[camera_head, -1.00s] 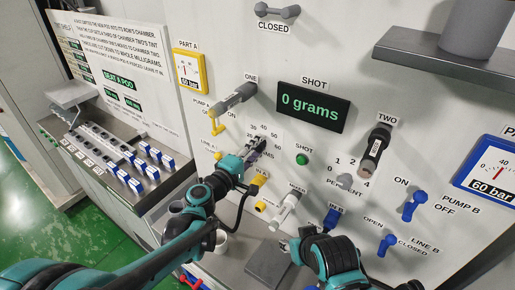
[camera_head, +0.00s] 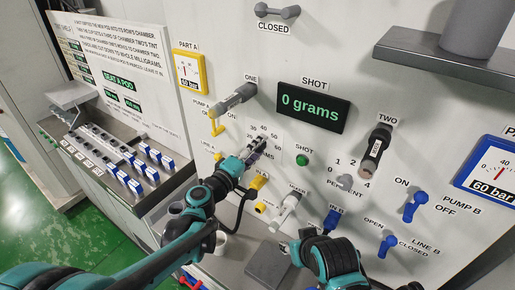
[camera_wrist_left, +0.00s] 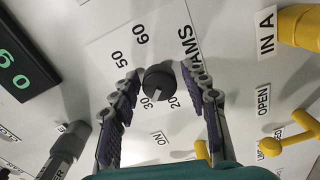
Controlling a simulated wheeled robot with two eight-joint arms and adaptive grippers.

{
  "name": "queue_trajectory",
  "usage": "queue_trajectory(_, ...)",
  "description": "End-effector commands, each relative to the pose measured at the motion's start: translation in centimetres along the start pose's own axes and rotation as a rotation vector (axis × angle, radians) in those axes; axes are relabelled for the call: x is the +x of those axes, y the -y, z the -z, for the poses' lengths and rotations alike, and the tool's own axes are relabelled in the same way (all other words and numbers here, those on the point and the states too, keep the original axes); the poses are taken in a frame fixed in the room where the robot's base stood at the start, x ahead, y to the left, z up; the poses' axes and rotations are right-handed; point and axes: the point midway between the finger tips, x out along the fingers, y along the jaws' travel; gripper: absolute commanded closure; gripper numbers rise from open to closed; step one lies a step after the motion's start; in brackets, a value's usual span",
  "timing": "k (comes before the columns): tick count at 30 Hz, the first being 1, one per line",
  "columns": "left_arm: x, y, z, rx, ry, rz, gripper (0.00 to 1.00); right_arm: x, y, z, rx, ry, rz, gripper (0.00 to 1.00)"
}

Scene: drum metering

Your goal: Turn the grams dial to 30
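The grams dial (camera_wrist_left: 158,80) is a small dark round knob on the white panel, with printed numbers around it; 20, 30, 50 and 60 show in the left wrist view. Its exact setting is hard to read. My left gripper (camera_head: 262,144) is at the dial in the head view and hides most of it. In the left wrist view its fingers (camera_wrist_left: 160,78) are parted, one on each side of the knob, with narrow gaps. The shot display (camera_head: 314,108) reads 0 grams. My right gripper (camera_head: 303,236) is low, near the blue fitting; its fingers are unclear.
A green button (camera_head: 302,160) sits right of the dial. Handle ONE (camera_head: 234,99) is above it, and yellow fittings (camera_head: 259,181) are below. The white-grey valve handle (camera_head: 286,208) juts out below right. Handle TWO (camera_head: 375,150) is farther right.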

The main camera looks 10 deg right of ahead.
Motion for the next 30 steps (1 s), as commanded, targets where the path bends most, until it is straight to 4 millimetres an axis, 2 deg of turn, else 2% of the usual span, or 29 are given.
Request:
queue_trajectory(11,-0.4,-0.1,0.1,-0.002,-0.002,0.000,0.47,0.0,0.0,0.0,0.000,0.000,0.000,0.60)
queue_trajectory(14,-1.7,-0.1,0.1,-0.002,-0.003,0.000,0.47,0.0,0.0,0.0,0.000,0.000,0.000,0.60)
queue_trajectory(24,-9.0,0.0,0.1,-0.001,-0.004,0.000,0.47,0.0,0.0,0.0,0.000,0.000,0.000,0.60)
queue_trajectory(30,-11.5,0.0,0.1,-0.001,-0.003,0.000,0.47,0.0,0.0,0.0,0.000,0.000,0.000,0.60)
